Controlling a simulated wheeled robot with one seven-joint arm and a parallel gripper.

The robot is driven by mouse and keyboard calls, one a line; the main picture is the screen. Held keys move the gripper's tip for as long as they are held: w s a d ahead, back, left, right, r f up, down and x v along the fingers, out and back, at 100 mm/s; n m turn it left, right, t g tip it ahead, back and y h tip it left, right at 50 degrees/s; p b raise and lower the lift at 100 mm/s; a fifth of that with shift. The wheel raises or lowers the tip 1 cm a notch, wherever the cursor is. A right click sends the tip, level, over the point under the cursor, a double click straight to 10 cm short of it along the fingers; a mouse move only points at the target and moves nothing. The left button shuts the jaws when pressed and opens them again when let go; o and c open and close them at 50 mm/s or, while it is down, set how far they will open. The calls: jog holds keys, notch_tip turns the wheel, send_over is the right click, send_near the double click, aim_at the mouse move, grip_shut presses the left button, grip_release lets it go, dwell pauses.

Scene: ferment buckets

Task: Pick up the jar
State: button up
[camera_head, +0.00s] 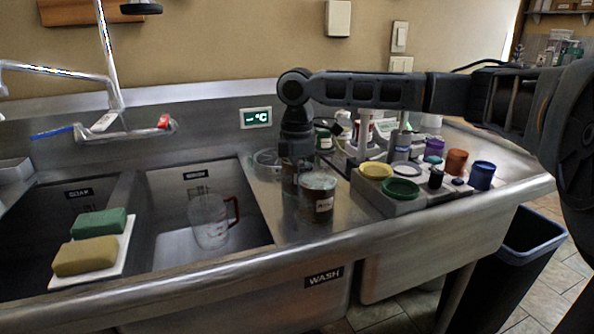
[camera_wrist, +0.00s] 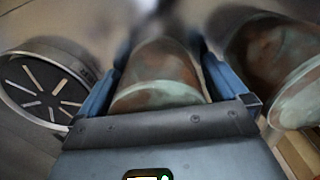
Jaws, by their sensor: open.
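A jar (camera_wrist: 160,78) with reddish-brown contents and a pale rim stands between the two blue fingers of my gripper (camera_wrist: 158,62) in the wrist view. The fingers are open, one on each side of it; I cannot tell whether they touch it. In the head view my gripper (camera_head: 297,160) points down over this jar (camera_head: 288,183), which is partly hidden. A second jar (camera_head: 318,200), with a pale top and dark label, stands just to its right on the steel counter. This second jar also shows at the right of the wrist view (camera_wrist: 270,62).
A round slotted drain-like piece (camera_wrist: 44,88) lies left of the gripper. A grey block (camera_head: 400,203) with coloured lids and cups stands to the right. The sink basin at left holds a clear pitcher (camera_head: 210,225). Bottles stand close behind the gripper.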

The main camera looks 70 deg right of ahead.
jog(key=shift+c, duration=0.2)
jog(key=c, duration=1.1)
jog(key=shift+o, duration=0.2)
jog(key=shift+r, duration=0.2)
